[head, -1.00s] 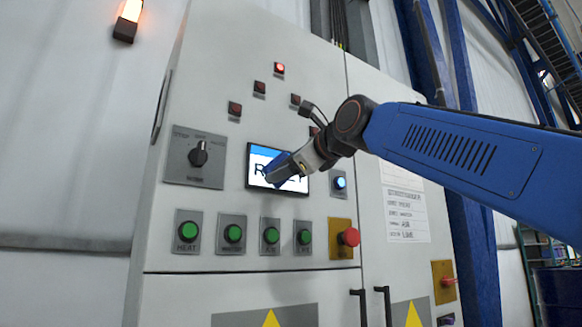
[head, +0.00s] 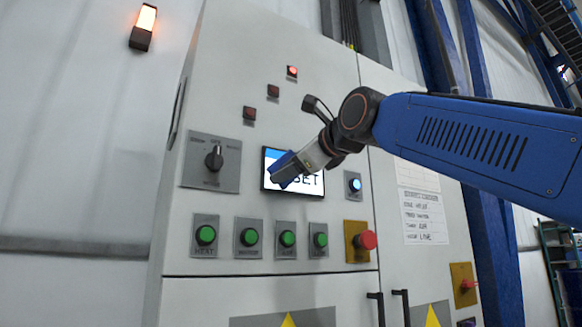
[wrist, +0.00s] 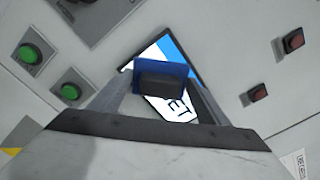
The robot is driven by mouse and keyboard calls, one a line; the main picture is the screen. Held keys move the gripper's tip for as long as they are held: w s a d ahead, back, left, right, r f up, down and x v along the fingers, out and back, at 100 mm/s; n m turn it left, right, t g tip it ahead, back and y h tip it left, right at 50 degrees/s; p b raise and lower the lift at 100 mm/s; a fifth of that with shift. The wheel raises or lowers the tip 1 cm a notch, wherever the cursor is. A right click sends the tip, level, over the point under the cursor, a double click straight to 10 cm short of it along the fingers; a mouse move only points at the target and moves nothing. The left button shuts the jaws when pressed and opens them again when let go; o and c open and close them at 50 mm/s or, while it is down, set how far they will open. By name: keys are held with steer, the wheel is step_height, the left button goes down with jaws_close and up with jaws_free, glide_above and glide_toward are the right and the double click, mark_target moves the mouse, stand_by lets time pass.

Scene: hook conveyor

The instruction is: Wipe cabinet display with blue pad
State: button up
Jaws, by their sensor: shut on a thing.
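My gripper (head: 306,160) is shut on the blue pad (head: 285,168). It holds the pad in front of the left part of the cabinet display (head: 315,183). The display is a lit screen with a blue top band and dark letters, of which "SET" shows at the right; the pad and gripper hide the rest. In the wrist view the pad (wrist: 179,69) sits between the two fingers, with the display (wrist: 181,108) behind it. I cannot tell whether the pad touches the screen.
Green buttons (head: 206,235) run in a row below the display. A red emergency button (head: 368,240) protrudes at lower right, a lit blue button (head: 355,185) sits right of the screen, and a rotary switch (head: 214,160) sits left.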

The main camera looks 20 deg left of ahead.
steer(key=shift+v, duration=2.45)
steer(key=shift+s+d, duration=0.1)
steer(key=v, duration=0.2)
steer(key=shift+s+d, duration=0.25)
steer(key=x, duration=0.7)
steer(key=shift+x, duration=1)
steer(key=shift+r, duration=0.1)
steer(key=shift+w+d, duration=1.25)
steer(key=shift+w, duration=0.1)
